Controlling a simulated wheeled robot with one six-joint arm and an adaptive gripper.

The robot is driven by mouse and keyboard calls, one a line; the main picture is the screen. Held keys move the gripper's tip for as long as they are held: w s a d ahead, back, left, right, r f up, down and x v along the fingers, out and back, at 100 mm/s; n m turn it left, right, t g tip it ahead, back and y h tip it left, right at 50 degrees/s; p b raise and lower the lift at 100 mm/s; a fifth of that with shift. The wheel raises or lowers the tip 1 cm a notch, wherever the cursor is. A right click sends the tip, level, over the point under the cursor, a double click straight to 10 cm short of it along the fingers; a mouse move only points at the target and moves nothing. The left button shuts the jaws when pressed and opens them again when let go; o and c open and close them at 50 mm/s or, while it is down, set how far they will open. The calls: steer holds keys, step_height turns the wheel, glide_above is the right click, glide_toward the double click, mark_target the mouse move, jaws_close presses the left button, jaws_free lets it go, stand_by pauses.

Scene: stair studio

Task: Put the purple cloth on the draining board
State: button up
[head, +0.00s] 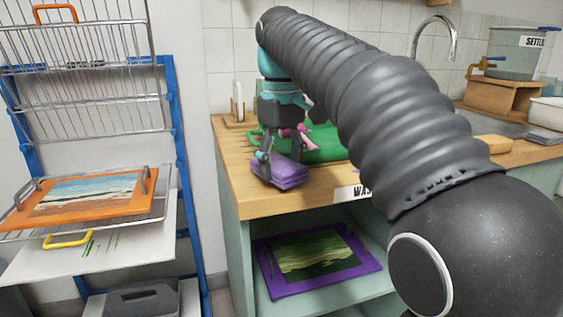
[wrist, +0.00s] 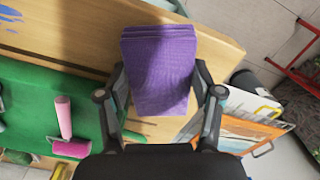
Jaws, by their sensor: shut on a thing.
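The purple cloth (head: 289,172) is a folded, layered stack at the front left of the wooden counter (head: 300,193). My gripper (head: 272,170) is shut on it from above. In the wrist view the cloth (wrist: 160,72) sits between the two fingers of my gripper (wrist: 160,95), over the counter's edge. I cannot tell whether it touches the wood. A green board or mat (head: 325,143) lies just behind it, partly hidden by my arm; it also shows in the wrist view (wrist: 40,95). I cannot tell for certain which surface is the draining board.
A pink-handled roller (wrist: 65,118) lies on the green surface. A blue rack (head: 178,150) with an orange tray (head: 75,212) stands left of the counter. A purple tray (head: 368,252) sits on the shelf below. A tap (head: 437,25) rises at the back right.

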steer(key=shift+f+b, duration=0.35)
steer(key=shift+f, duration=0.2)
steer(key=o, duration=1.1)
steer(key=shift+o, duration=0.2)
